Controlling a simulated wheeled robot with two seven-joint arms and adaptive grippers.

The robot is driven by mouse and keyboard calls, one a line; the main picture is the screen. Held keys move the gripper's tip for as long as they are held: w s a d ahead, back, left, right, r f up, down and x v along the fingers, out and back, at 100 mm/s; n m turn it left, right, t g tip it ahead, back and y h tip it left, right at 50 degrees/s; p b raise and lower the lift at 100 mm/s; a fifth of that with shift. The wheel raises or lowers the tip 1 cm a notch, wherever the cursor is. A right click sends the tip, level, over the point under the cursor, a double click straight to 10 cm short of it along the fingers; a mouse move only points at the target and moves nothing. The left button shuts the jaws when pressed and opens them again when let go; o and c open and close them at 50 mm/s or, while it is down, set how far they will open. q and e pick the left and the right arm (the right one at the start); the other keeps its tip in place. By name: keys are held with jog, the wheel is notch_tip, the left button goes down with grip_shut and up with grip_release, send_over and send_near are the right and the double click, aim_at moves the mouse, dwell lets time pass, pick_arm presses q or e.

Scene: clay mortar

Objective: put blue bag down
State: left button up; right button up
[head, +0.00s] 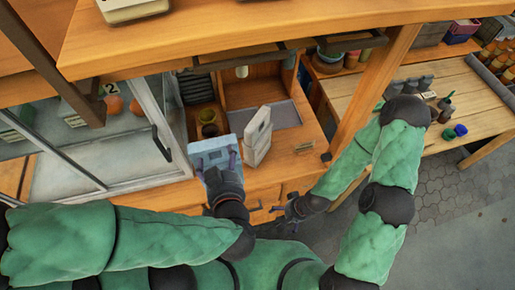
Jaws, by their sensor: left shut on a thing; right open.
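The pale blue bag (212,148) is in the head view, over the front of the wooden counter. My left gripper (216,166) is shut on it, with the fingers over its near part. I cannot tell whether the bag touches the counter. A cream-coloured bag (257,135) stands upright just to the right of the blue bag. My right gripper (285,210) is open and empty, low in front of the counter's edge.
A dark yellow pot (208,128) stands behind the blue bag. A glass-sided case (95,160) is to the left. A wooden shelf (270,35) overhangs the counter. Bare counter (300,155) shows to the right, and a side table (470,95) holds bottles and small pots.

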pick_arm(q)
jog(key=w+a+f+b, duration=0.4)
jog(key=w+f+b, duration=0.6)
jog(key=w+f, duration=0.3)
jog(key=shift+a, duration=0.15)
dwell(0.4)
jog(key=shift+w, duration=0.1)
jog(key=shift+b, duration=0.3)
jog(key=o, duration=1)
jog(key=shift+f, duration=0.1)
jog(key=shift+o, duration=0.2)
